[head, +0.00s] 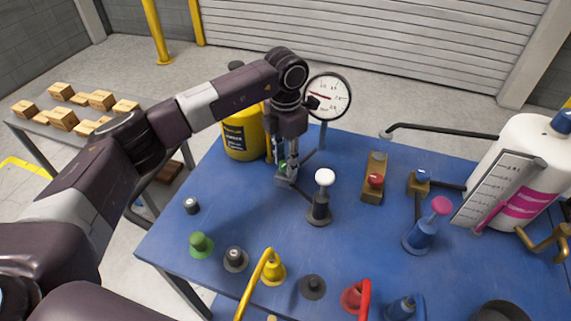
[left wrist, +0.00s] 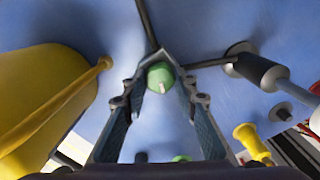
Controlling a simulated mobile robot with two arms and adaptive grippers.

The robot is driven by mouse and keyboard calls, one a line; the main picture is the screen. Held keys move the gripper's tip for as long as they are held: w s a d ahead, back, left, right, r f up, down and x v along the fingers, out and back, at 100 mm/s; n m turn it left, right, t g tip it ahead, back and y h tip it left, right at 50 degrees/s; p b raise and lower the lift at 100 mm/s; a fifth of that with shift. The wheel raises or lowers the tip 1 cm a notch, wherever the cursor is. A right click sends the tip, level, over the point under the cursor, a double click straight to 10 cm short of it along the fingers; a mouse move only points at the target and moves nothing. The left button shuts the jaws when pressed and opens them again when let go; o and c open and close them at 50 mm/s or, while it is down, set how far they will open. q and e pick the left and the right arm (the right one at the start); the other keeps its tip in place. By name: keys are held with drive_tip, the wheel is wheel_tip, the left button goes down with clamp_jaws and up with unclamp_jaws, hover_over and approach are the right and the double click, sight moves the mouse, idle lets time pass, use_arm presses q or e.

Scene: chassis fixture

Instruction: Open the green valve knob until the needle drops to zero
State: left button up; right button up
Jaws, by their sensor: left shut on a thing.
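The green valve knob (left wrist: 158,74) sits between the fingertips of my left gripper (left wrist: 160,85) in the left wrist view, with a pale mark on it. In the head view only a bit of the green knob (head: 283,164) shows behind the fingers. My left gripper (head: 285,172) points down over it and is shut on it. The round white gauge (head: 330,101) stands just behind, on a post. Its red needle lies left of centre, pointing left and slightly up; the scale numbers are too small to read. My right gripper is out of view.
A yellow container (head: 241,138) stands close to the left of the gripper. A white-topped valve (head: 323,186) and a red-knobbed block (head: 375,181) are to the right. Several coloured knobs and levers line the front of the blue table (head: 350,250). A white tank (head: 520,160) is at right.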

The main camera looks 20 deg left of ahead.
sight(285, 164)
use_arm(q)
drive_tip(key=shift+n+b, duration=0.5)
drive_tip(key=shift+n, duration=0.9)
drive_tip(key=shift+r, duration=0.1)
drive_tip(key=o, duration=1.2)
drive_tip(key=shift+c, duration=0.2)
wheel_tip(285, 164, up, 12)
